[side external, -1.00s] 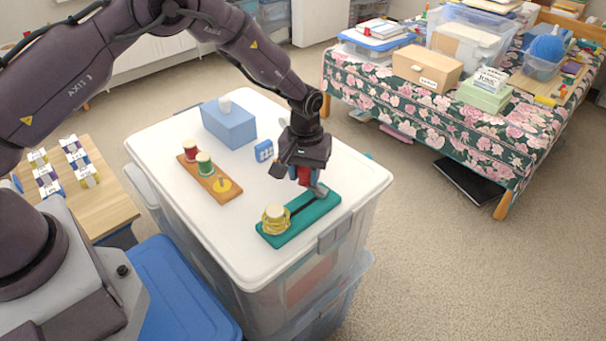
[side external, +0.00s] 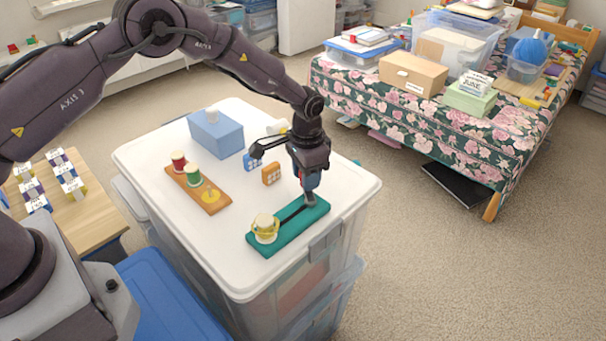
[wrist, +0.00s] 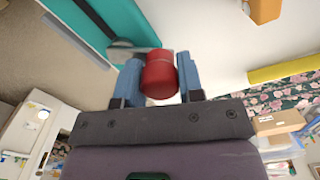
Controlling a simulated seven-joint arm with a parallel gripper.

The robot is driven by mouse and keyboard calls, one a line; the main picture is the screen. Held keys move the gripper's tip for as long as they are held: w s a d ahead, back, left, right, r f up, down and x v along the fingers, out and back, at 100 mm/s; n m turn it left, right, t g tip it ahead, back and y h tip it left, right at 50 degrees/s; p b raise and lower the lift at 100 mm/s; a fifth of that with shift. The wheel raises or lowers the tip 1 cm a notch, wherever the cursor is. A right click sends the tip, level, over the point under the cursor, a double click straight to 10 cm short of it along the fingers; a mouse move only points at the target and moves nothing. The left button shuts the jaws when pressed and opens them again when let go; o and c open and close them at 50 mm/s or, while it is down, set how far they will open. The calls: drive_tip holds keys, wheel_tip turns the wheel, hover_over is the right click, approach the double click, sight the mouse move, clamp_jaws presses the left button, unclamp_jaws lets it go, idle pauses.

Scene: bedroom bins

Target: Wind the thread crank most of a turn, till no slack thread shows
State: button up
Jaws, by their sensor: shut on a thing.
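A teal base (side external: 287,236) lies on the white lid and carries a cream spool (side external: 264,225) with yellow thread. Loose-looking yellow loops stand out around the spool. A dark strip runs along the base from the spool to a grey crank hub (side external: 309,201). My gripper (side external: 309,183) is above the hub end. In the wrist view its blue fingers (wrist: 159,78) are shut on the crank's red knob (wrist: 158,76), one on each side. The grey crank arm (wrist: 130,50) shows beside the knob, over the teal base. The knob is mostly hidden in the side view.
An orange board (side external: 198,188) with red and green spools stands left on the lid (side external: 160,220). A blue box (side external: 215,133), a small blue block (side external: 250,161) and an orange block (side external: 271,175) are behind. The lid's front left is clear.

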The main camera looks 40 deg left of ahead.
drive_tip(key=shift+w+m, duration=0.2)
drive_tip(key=shift+m, duration=0.3)
drive_tip(key=shift+d, duration=0.1)
drive_tip(key=o, duration=0.9)
drive_tip(key=shift+o, duration=0.2)
wheel_tip(320, 180, up, 13)
